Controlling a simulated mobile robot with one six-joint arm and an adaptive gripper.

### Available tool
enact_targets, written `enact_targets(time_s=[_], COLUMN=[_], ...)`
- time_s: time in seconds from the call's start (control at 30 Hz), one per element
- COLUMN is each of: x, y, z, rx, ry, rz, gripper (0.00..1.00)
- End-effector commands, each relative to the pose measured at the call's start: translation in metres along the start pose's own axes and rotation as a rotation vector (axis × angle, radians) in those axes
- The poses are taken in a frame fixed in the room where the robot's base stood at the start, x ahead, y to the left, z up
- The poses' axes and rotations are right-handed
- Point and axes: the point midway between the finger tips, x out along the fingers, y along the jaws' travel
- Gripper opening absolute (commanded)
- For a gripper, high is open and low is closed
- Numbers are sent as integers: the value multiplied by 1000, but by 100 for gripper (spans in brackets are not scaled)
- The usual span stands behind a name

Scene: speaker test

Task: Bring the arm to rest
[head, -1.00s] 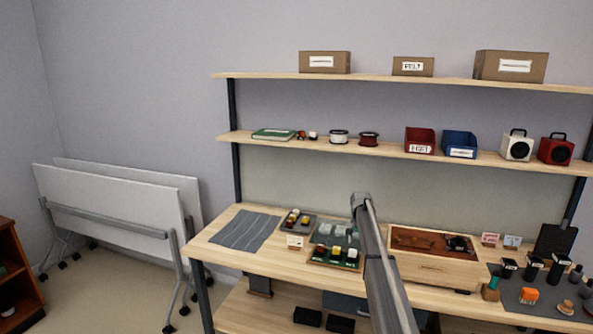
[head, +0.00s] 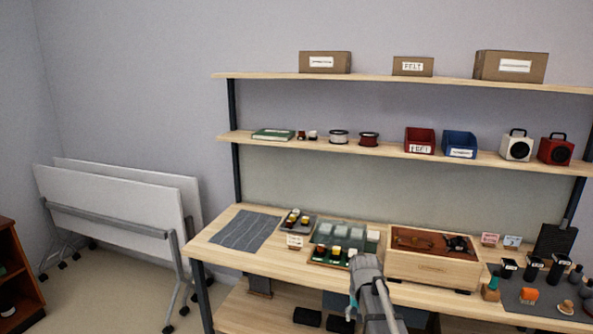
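My arm (head: 369,296) rises from the bottom edge of the head view, in front of the bench's front edge. I can make out no gripper fingers, so I cannot tell whether my gripper holds anything.
A grey striped mat (head: 246,231) lies at the bench's left end. A dark mat (head: 515,299) with several small items lies at the right. Two shelves above carry bins, spools and two speakers (head: 517,146) (head: 556,149). Folded white tables (head: 110,203) stand at the left wall.

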Motion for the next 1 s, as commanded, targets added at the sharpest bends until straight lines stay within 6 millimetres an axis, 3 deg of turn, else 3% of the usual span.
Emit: enact_targets(time_s=[0.03, 0.1, 0.2, 0.33, 0.5, 1.0], x=[0, 0, 0, 0, 0, 0], y=[2, 4, 6, 8, 9, 9], z=[36, 66, 102, 133, 148, 148], rx=[-23, -53, -93, -130, -151, -152], ry=[0, 0, 0, 0, 0, 0], rz=[0, 0, 0, 0, 1, 0], gripper=[64, 64, 64, 64, 64, 64])
